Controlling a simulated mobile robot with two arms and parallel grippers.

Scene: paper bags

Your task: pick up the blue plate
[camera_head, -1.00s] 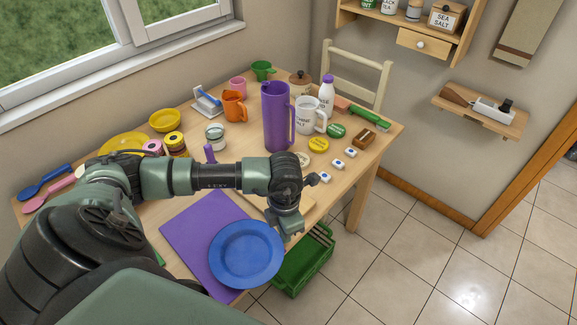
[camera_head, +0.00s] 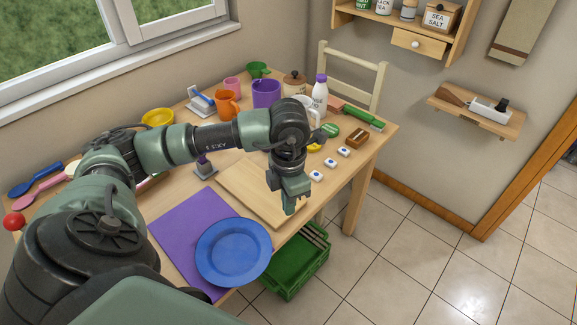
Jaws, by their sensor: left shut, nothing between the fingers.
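The blue plate (camera_head: 233,252) lies on the purple mat (camera_head: 180,240) near the table's front edge, part of it reaching past the mat's edge. My left gripper (camera_head: 290,208) points down over the wooden board (camera_head: 245,190), to the right of and beyond the plate. It is shut and empty, apart from the plate. My right gripper is not in view.
A green crate (camera_head: 295,262) is below the table's front edge. My arm hides part of the table.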

